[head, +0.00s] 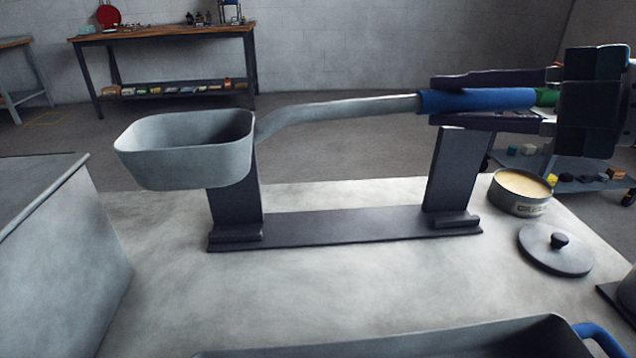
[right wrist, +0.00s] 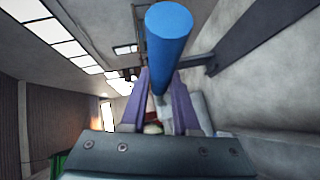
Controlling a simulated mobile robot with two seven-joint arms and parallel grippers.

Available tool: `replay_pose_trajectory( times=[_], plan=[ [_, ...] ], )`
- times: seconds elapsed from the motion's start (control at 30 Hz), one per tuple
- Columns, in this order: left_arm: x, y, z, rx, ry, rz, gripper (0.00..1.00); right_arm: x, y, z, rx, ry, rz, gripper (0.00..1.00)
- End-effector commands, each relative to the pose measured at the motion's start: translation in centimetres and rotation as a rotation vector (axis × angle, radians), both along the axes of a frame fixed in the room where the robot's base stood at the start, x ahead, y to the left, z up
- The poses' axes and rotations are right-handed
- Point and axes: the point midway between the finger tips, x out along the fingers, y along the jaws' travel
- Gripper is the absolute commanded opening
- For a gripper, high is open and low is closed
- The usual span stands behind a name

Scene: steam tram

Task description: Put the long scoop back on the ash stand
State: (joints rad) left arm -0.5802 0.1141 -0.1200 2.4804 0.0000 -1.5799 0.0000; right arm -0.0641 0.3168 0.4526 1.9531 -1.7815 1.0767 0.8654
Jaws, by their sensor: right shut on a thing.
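The long scoop (head: 190,145) has a grey metal bowl, a long grey shaft and a blue grip. My right gripper (head: 432,102) is shut on the blue grip; the blue grip end shows large in the right wrist view (right wrist: 168,40), between the purple fingers. The scoop lies roughly level, with its bowl at the left. The dark ash stand (head: 340,228) has a flat base and two uprights on the pale worktop. The bowl overlaps the left upright and the grip is above the right upright in the head view; I cannot tell whether they touch. My left gripper is not in view.
A round tin (head: 519,205) with pale contents and a grey lid (head: 555,249) with a black knob sit right of the stand. A grey box-like block (head: 60,270) stands at left. A grey tray with a blue handle (head: 430,345) is in front. A wooden workbench (head: 165,32) is behind.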

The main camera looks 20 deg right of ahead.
Motion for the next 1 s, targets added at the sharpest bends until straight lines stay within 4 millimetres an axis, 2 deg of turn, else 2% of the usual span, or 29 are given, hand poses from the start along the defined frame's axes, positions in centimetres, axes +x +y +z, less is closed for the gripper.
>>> replay_pose_trajectory(
  times=[0.03,0.1,0.33,0.43,0.57,0.8,1.0],
  plan=[
    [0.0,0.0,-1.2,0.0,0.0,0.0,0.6,0.0,0.0,-2.2,0.011,0.003,-0.002,0.0],
    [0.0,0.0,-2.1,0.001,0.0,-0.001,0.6,0.0,0.0,-4.4,0.011,0.003,-0.003,0.0],
    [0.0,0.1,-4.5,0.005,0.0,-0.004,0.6,0.1,0.0,-10.4,0.009,0.0,-0.003,0.0],
    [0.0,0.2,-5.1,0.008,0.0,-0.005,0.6,0.0,0.0,-11.8,0.007,-0.001,-0.002,0.0],
    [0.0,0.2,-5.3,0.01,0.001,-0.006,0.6,0.0,0.0,-12.7,0.004,-0.001,0.0,0.0],
    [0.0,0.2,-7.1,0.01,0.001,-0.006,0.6,0.1,0.0,-16.3,0.006,-0.001,-0.003,0.0],
    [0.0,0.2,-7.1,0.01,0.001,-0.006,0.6,0.0,0.0,-16.8,0.003,-0.002,0.0,0.0]
  ],
)
